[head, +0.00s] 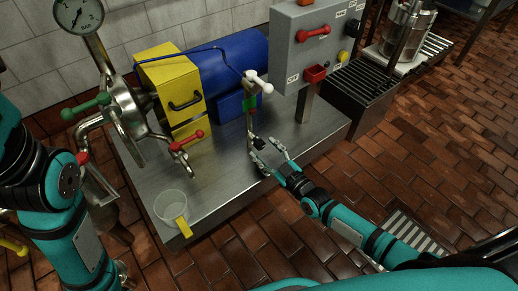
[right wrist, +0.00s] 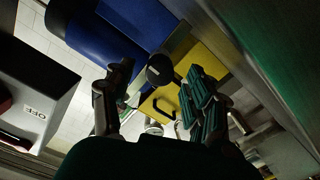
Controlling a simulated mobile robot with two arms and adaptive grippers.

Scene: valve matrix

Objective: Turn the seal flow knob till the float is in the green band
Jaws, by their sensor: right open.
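The seal flow meter is a slim upright tube with a green band (head: 250,102), standing on the steel bench beside the blue motor. The float is too small to make out. My left gripper is not in view; only my left arm shows.
A grey control box (head: 318,45) with a red handle stands behind the gripper on a post. A yellow guard (head: 170,82) and blue motor (head: 235,58) are at the back. Red-handled and green-handled valves are at left.

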